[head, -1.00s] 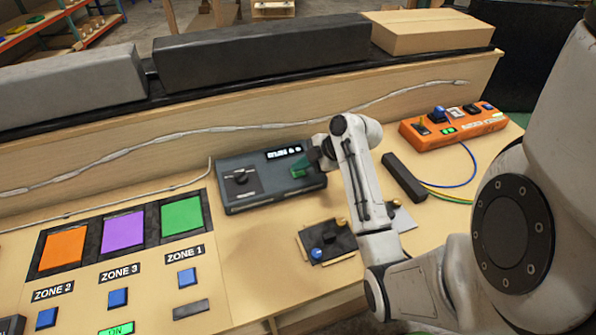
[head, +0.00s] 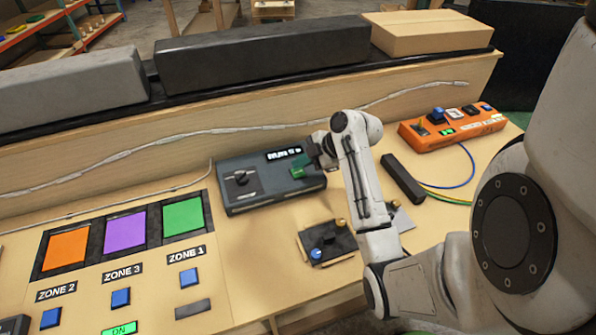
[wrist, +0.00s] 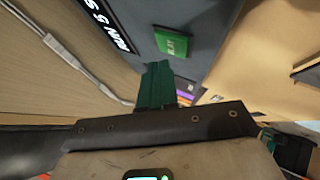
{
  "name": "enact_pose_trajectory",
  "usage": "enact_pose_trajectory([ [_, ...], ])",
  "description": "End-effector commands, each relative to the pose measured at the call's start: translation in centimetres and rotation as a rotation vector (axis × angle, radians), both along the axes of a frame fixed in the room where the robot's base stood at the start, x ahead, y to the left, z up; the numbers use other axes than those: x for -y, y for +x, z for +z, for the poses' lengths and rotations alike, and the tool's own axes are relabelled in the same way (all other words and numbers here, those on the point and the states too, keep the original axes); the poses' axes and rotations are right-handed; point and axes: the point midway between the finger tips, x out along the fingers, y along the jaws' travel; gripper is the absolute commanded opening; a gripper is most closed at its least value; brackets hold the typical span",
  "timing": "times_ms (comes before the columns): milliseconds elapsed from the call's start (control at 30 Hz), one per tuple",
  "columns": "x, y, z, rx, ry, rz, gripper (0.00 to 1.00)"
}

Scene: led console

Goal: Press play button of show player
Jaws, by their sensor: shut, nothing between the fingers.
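My gripper (wrist: 158,68) has teal fingers that are shut and empty. The fingertips are just below the button in the wrist view, apart from it in the picture. In the head view my gripper (head: 312,160) is over the player's right part; its depth there is unclear.
An orange box with switches (head: 455,130) stands at the right. A black bar (head: 403,178) lies beside my arm. A small dark panel with knobs (head: 328,243) sits in front of the player. Orange, purple and green zone pads (head: 182,216) are at the left.

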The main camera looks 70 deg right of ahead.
Motion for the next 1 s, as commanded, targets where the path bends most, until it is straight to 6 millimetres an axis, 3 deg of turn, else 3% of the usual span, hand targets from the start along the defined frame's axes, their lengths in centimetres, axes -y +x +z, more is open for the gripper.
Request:
enact_pose_trajectory([
  [633,0.0,0.0,5.0,0.001,0.0,-0.001,0.0],
  [1000,0.0,0.0,5.0,0.0,0.0,0.0,0.0],
])
